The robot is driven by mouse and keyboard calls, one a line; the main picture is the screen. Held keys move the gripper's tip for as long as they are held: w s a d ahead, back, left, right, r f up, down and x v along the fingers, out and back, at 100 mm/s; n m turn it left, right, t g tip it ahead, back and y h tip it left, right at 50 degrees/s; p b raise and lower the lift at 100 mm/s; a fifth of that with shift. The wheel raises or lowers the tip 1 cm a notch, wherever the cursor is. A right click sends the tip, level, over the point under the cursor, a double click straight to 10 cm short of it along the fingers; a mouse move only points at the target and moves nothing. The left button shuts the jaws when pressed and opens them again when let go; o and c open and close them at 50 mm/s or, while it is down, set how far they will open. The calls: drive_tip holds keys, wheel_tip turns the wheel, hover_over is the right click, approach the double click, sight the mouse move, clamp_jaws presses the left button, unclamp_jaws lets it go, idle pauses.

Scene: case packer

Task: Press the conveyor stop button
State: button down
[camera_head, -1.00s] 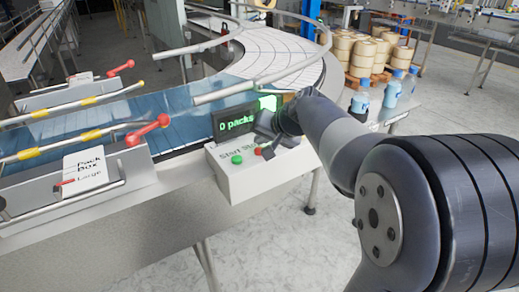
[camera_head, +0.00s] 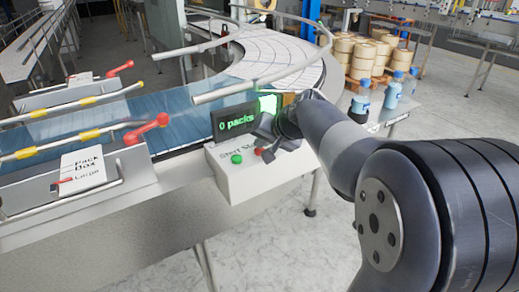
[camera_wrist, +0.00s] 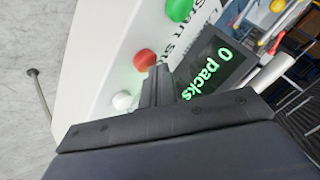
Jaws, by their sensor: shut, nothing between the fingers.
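The red stop button (camera_head: 258,151) is on the sloped white control box (camera_head: 250,182), to the right of the green start button (camera_head: 237,159). My gripper (camera_head: 266,155) is shut and empty, with its fingertips right at the red button. In the wrist view the red button (camera_wrist: 145,60) shows just beside the closed fingertips (camera_wrist: 158,72). I cannot tell whether they touch it. The green button (camera_wrist: 178,9) and a white button (camera_wrist: 122,101) lie on either side of it. My gripper hides part of the "Start Stop" label in the head view.
A display (camera_head: 236,121) reading "0 packs" stands just behind the box, close to my gripper. The blue conveyor belt (camera_head: 185,100) and curved guide rails (camera_head: 290,68) lie beyond. Blue bottles (camera_head: 392,91) stand to the right of my arm. Open floor lies in front.

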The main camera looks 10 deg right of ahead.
drive_tip(key=shift+f, duration=0.35)
drive_tip(key=shift+r, duration=0.15)
idle(0.3)
drive_tip(key=shift+r+p, duration=0.4)
drive_tip(key=shift+r, duration=0.4)
drive_tip(key=shift+r+p, duration=1.9)
drive_tip(key=shift+r, duration=0.65)
